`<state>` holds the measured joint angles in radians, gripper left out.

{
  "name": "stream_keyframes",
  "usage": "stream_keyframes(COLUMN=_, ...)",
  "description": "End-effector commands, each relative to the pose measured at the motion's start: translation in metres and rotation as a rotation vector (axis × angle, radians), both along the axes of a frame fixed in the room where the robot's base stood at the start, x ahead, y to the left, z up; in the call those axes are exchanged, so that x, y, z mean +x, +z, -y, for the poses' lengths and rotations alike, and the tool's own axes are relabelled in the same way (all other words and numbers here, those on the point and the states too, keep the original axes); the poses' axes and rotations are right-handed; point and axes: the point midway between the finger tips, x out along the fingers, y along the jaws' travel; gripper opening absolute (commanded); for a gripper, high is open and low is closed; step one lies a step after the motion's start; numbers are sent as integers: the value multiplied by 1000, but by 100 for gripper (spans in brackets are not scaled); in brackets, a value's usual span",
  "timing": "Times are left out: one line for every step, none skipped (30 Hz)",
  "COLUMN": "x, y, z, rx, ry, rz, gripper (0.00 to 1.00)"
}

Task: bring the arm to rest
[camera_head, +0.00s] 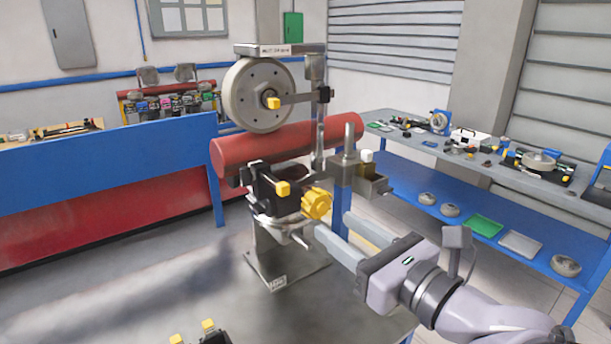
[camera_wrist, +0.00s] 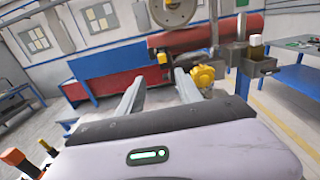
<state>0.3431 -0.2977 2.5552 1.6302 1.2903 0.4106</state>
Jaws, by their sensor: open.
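My gripper (camera_head: 343,236) is open, with its two long grey fingers apart and nothing seen between them. In the head view it reaches in from the lower right, and its fingertips are close to the yellow knob (camera_head: 316,203) on the machine stand. I cannot tell whether a finger touches the knob. In the wrist view the fingers of my gripper (camera_wrist: 157,78) point away from the camera, and the yellow knob (camera_wrist: 203,76) shows just right of the right finger.
The machine has a grey wheel (camera_head: 258,95), a red cylinder (camera_head: 285,145) and a metal base plate (camera_head: 290,272). A blue bench (camera_head: 110,165) stands left. A blue-legged table (camera_head: 480,165) with tools stands right. Small yellow-topped parts (camera_head: 208,328) sit at the bottom edge.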

Motion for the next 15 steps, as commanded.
stream_keyframes(x=-6, y=-7, z=-9, rx=-51, ry=34, rz=5, gripper=42)
stream_keyframes(x=-14, y=-15, z=-19, rx=-112, ry=74, rz=12, gripper=42)
stream_keyframes(x=-30, y=-31, z=-36, rx=-235, ry=152, rz=27, gripper=42)
stream_keyframes(x=-45, y=-48, z=-49, rx=-353, ry=224, rz=46, gripper=42)
stream_keyframes(x=-63, y=-67, z=-61, rx=-496, ry=309, rz=73, gripper=42)
stream_keyframes(x=-89, y=-97, z=-69, rx=-710, ry=430, rz=122, gripper=42)
stream_keyframes(x=-108, y=-119, z=-70, rx=-880, ry=522, rz=166, gripper=42)
stream_keyframes(x=-124, y=-139, z=-65, rx=-1045, ry=607, rz=213, gripper=42)
stream_keyframes(x=-140, y=-161, z=-54, rx=-1252, ry=710, rz=277, gripper=42)
stream_keyframes(x=-149, y=-174, z=-42, rx=-1397, ry=779, rz=324, gripper=42)
stream_keyframes(x=-155, y=-184, z=-30, rx=-1531, ry=840, rz=369, gripper=42)
stream_keyframes(x=-160, y=-193, z=-14, rx=-1687, ry=909, rz=423, gripper=42)
stream_keyframes(x=-162, y=-197, z=-3, rx=-1784, ry=952, rz=456, gripper=42)
stream_keyframes(x=-163, y=-198, z=7, rx=-1869, ry=986, rz=485, gripper=42)
stream_keyframes(x=-164, y=-199, z=17, rx=-1955, ry=1022, rz=514, gripper=42)
